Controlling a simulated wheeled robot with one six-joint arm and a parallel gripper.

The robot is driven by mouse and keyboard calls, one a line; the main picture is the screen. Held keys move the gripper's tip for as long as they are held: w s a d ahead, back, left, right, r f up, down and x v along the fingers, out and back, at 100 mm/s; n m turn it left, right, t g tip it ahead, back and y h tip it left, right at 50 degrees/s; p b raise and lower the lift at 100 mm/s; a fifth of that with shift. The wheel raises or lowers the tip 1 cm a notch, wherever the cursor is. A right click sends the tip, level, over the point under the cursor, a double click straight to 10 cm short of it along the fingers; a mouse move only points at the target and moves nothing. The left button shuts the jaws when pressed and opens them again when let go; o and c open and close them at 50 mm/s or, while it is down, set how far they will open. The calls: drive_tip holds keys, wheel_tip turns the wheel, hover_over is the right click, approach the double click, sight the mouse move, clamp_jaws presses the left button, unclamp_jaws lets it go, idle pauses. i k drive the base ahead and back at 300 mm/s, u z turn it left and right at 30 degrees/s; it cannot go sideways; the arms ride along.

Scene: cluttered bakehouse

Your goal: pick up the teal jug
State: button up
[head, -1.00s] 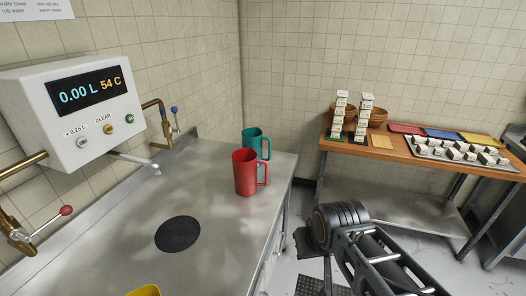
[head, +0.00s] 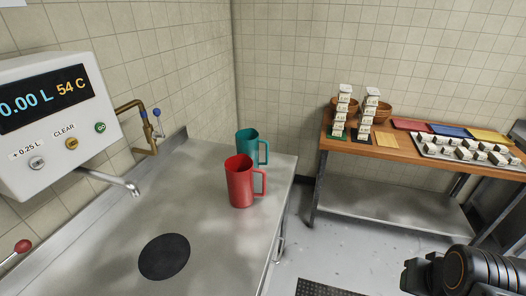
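The teal jug (head: 247,140) stands upright near the back right corner of the steel counter (head: 205,228), its handle to the right. A red jug (head: 239,183) stands upright in front of it and hides its lower part. My gripper (head: 407,276) is at the lower right edge of the head view, well apart from both jugs and over the floor side. Only a dark part of it shows, and its fingers cannot be made out clearly.
A white dispenser box (head: 46,120) and a spout (head: 112,180) overhang the counter's left side. A black round pad (head: 164,256) lies on the counter. A wooden table (head: 400,153) with stacked blocks, bowls and a tray stands at the back right.

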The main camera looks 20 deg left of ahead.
sight(253, 153)
drive_tip(key=i, duration=1.55)
drive_tip(key=u, duration=2.45)
